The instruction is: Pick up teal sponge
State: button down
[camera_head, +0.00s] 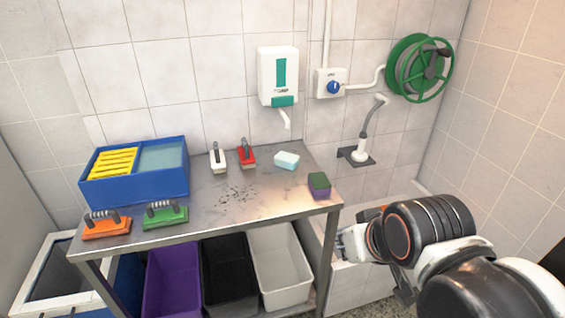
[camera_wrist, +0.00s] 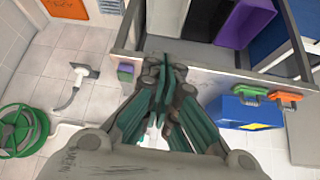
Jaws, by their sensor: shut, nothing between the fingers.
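The teal sponge (camera_head: 287,160) is a pale teal and white block lying on the metal table, toward its back right. I cannot make it out in the wrist view, where my gripper covers much of the tabletop. My gripper (camera_head: 348,243) is to the right of the table's front right corner in the head view, apart from the sponge and partly hidden by my arm. In the wrist view, my gripper (camera_wrist: 163,88) has its fingers together with nothing held.
A purple and green sponge (camera_head: 319,184) sits at the table's right edge. White (camera_head: 218,160) and red (camera_head: 247,155) brushes stand left of the teal sponge. A blue bin (camera_head: 137,188) and orange (camera_head: 106,228) and green (camera_head: 166,216) brushes are farther left. A soap dispenser (camera_head: 278,77) hangs above.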

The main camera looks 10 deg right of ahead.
dwell(0.4)
jog(key=c, duration=1.7)
grip_release()
jog(key=shift+w+r, duration=0.15)
jog(key=shift+r, duration=0.05)
jog(key=o, duration=1.2)
jog(key=shift+n, duration=0.5)
jog(key=w+r, duration=0.2)
jog(key=w, duration=0.1)
jog(key=w+r, duration=0.1)
jog(key=w, duration=0.1)
jog(key=shift+w+r, duration=0.1)
jog(key=shift+r, duration=0.3)
jog(key=shift+o, duration=0.2)
jog(key=w+r, duration=0.3)
jog(key=w, duration=0.3)
jog(key=n+g+y, duration=0.2)
jog(key=n+y, duration=0.2)
jog(key=n, duration=0.5)
send_over(287, 157)
jog(key=s+d, duration=0.3)
jog(key=f, duration=2.1)
jog(key=shift+s+a, duration=0.2)
jog(key=shift+a, duration=0.05)
jog(key=shift+w+b+x, duration=0.1)
jog(key=shift+b+x, duration=0.5)
jog(key=shift+x, duration=0.95)
jog(key=shift+w+b+x, duration=0.15)
jog(key=shift+b+x, duration=0.4)
jog(key=shift+x, duration=0.95)
